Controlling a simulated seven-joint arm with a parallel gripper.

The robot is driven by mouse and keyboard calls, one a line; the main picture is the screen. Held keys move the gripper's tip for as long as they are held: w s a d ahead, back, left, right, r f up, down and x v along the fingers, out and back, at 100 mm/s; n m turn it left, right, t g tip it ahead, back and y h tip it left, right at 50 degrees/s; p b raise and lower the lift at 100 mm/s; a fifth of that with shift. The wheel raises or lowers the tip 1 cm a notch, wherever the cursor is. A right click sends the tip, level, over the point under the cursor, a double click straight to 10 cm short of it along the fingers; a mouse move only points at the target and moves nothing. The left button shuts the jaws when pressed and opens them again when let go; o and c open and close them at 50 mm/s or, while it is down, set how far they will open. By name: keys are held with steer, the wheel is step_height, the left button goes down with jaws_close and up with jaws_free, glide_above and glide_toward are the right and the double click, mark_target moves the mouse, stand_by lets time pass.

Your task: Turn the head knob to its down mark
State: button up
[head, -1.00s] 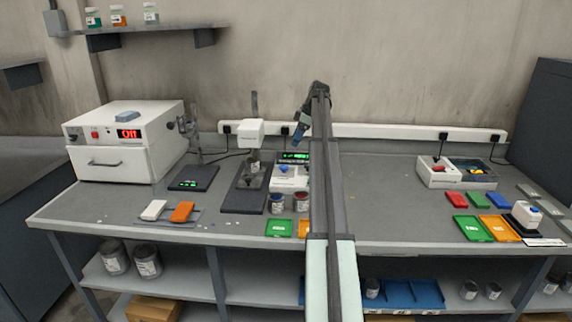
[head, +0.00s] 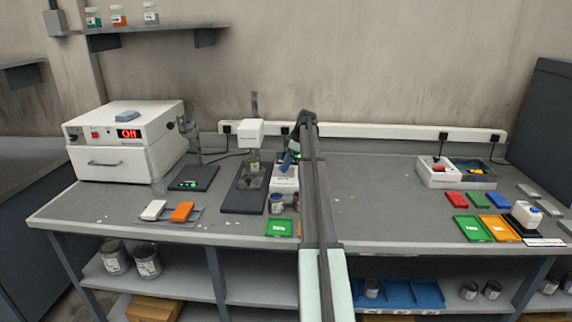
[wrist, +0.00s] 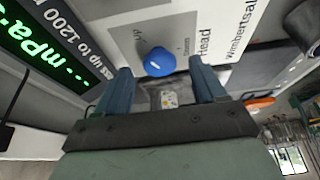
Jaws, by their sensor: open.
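The head knob (wrist: 158,62) is a round blue knob with a short white line on its face, on a white panel (wrist: 205,30) printed "Head". Small printed marks sit around it; I cannot tell clearly which one its line faces. My gripper (wrist: 160,68) is open, its two blue fingers on either side of the knob in the picture; I cannot tell whether they touch it. In the head view, my gripper (head: 289,160) is over the white control box (head: 284,182) and hides the knob. The mixer's white head (head: 250,133) stands just left.
A green-lit display (wrist: 40,45) lies beside the panel. A paint can (head: 277,204) and green tray (head: 279,228) stand in front of the box. A white oven (head: 125,145) stands at left, and coloured trays at right. The bench right of my arm is partly clear.

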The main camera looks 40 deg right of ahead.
steer(key=shift+w+a+f, duration=0.15)
steer(key=shift+f, duration=0.4)
steer(key=c, duration=1.1)
